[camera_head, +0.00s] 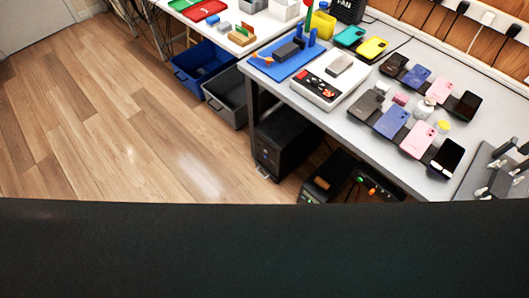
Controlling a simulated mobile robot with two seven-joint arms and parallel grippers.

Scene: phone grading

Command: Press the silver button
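I cannot make out a silver button for certain at this size. A white device (350,92) with a dark panel and small red and light spots stands on the grey table, near its left end. A grey block (339,64) sits on its top. Neither of my grippers shows in the head view.
Several phones, such as a pink one (418,139), lie in two rows on the grey table (385,170). A blue mat (284,64) with tools lies left of the device. A grey fixture (490,184) stands at right.

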